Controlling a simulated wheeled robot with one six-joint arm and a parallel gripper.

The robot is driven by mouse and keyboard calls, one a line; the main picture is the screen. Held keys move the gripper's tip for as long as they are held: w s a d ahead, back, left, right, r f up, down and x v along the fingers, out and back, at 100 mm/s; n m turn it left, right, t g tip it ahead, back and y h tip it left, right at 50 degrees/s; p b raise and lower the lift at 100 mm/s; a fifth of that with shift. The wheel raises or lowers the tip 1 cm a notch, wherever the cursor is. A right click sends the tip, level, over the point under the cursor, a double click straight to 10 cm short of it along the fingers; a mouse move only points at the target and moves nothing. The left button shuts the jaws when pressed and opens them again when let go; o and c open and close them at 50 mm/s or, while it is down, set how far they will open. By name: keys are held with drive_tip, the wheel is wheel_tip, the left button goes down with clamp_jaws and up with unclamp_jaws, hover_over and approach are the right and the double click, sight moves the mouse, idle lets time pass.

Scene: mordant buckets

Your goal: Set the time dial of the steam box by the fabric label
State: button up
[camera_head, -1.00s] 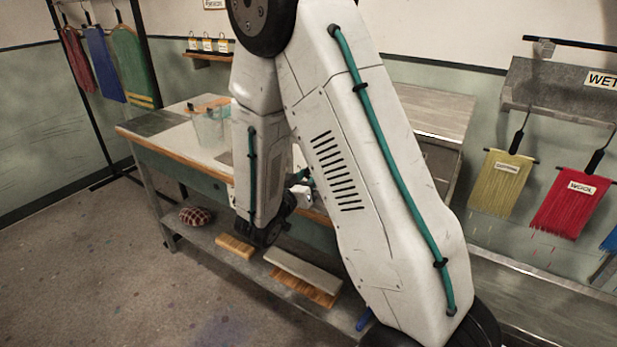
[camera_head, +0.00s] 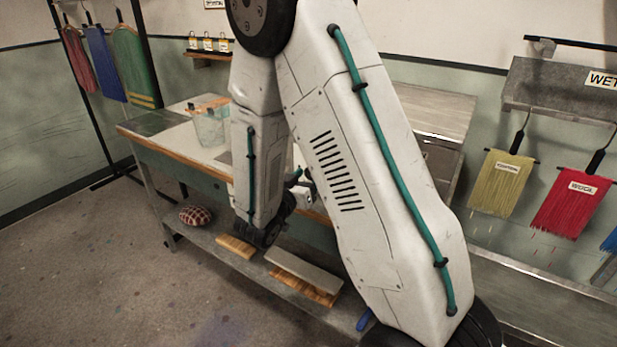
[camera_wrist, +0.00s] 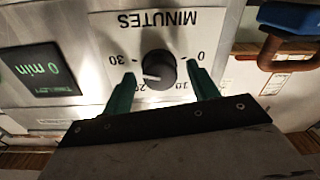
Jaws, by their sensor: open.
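In the wrist view the steam box's time dial (camera_wrist: 160,69) is a round black knob with a white mark at its lower left. The scale plate (camera_wrist: 165,20) around it reads MINUTES upside down, with 30 at left, 0 at right and lower numbers partly covered. A dark display (camera_wrist: 39,72) at left reads "0 min" in green. My gripper (camera_wrist: 161,72) is open, its green fingers on either side of the knob; contact cannot be told. In the head view a yellow hanging cloth (camera_head: 497,188) has a label seeming to read COTTON; a red one (camera_head: 565,215) is labelled WOOL.
A copper-coloured pipe with a blue part (camera_wrist: 290,18) is right of the dial plate. In the head view a workbench (camera_head: 165,152) holds a clear container (camera_head: 211,128). Its lower shelf holds a patterned cushion (camera_head: 195,215) and brushes. My arm hides much of the bench.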

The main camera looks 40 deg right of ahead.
drive_tip(key=v, duration=0.7)
drive_tip(key=shift+a, duration=0.25)
drive_tip(key=shift+s, duration=0.1)
